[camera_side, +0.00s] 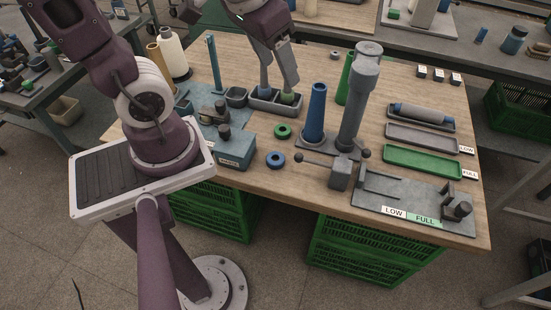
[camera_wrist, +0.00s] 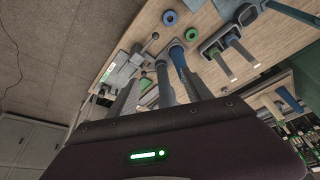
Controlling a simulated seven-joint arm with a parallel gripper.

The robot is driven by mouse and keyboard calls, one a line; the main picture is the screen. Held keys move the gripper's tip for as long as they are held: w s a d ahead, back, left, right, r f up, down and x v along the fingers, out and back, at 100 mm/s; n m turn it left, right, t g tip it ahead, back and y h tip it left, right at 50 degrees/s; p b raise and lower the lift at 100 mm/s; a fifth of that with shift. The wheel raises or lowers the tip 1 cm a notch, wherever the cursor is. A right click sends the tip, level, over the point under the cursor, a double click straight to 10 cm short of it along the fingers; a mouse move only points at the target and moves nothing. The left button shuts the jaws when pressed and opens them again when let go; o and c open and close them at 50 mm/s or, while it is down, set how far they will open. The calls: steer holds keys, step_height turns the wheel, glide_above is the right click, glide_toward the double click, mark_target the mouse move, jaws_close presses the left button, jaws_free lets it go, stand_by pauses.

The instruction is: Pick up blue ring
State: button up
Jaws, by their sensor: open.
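The blue ring (camera_side: 275,159) lies flat on the wooden table, left of the base of the blue cone (camera_side: 315,110). It also shows near the top of the wrist view (camera_wrist: 170,18). My gripper (camera_side: 277,93) points down with its fingers apart and nothing seen between them. In the side view its fingertips appear over or near a dark compartment tray (camera_side: 262,103), behind and apart from the blue ring. How high the fingertips are above the tray I cannot tell.
A green ring (camera_side: 283,131) lies just behind the blue one. A tall grey post (camera_side: 352,112) stands right of the blue cone. A lever with a grey block (camera_side: 340,172) sits right of the blue ring. A blue-grey box (camera_side: 234,151) stands to its left.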

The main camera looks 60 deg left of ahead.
steer(key=w+a+f+n+g, duration=0.2)
steer(key=w+a+f, duration=0.25)
steer(key=f, duration=0.55)
glide_above(276, 158)
steer(key=w+d, duration=0.1)
steer(key=w, duration=0.1)
steer(key=s+x, duration=0.1)
steer(key=x, duration=0.5)
steer(key=f, duration=0.6)
steer(key=s+f+n+g, duration=0.1)
steer(key=f, duration=0.5)
steer(key=s+f+n+g, duration=0.1)
steer(key=f, duration=0.6)
steer(key=shift+a+h, duration=0.4)
steer(key=shift+r, duration=0.1)
steer(key=c, duration=1.1)
